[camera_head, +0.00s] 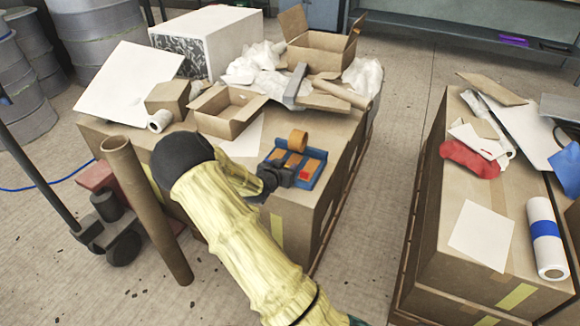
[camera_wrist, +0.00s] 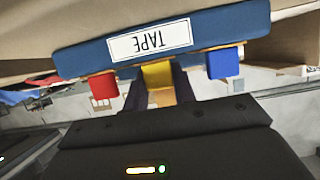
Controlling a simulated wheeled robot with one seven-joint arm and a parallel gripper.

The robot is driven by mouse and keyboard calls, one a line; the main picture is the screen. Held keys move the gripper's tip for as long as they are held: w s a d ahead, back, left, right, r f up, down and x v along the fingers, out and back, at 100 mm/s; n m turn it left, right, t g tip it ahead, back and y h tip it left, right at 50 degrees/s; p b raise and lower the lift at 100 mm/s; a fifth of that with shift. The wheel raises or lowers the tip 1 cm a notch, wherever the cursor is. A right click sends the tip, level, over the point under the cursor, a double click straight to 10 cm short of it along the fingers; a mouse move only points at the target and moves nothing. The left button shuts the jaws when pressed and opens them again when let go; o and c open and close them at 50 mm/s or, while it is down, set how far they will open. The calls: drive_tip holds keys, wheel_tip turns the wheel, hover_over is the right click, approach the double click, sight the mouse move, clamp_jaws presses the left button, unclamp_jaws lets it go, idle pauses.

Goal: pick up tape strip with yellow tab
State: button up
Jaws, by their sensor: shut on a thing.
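A blue tape holder (camera_head: 321,157) stands near the right edge of the big carton, with an orange tape roll (camera_head: 297,140) at its back. In the wrist view the holder (camera_wrist: 225,28) bears an upside-down TAPE label. Three tabs hang along its edge: red (camera_wrist: 103,88), yellow (camera_wrist: 157,73) and blue (camera_wrist: 223,63). An orange strip (camera_wrist: 162,97) shows below the yellow tab. My gripper (camera_wrist: 158,82) is shut on the yellow tab, a dark finger on each side. The tab still sits at the holder's edge. In the head view my gripper (camera_head: 269,178) partly hides the holder's front.
The big carton (camera_head: 300,212) also bears open boxes (camera_head: 228,112), white wrapping and a grey bar. A brown tube (camera_head: 146,205) leans at its left. A second carton (camera_head: 450,262) with a red cloth and a white roll stands right, across a clear floor gap.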

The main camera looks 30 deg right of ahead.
drive_tip(key=shift+r+p, duration=0.4)
drive_tip(key=shift+r, duration=0.2)
drive_tip(key=shift+a+r, duration=0.25)
drive_tip(key=s+a+p, duration=0.3)
drive_tip(key=s+a, duration=0.8)
drive_tip(key=a, duration=0.2)
drive_tip(key=shift+a+p, duration=0.4)
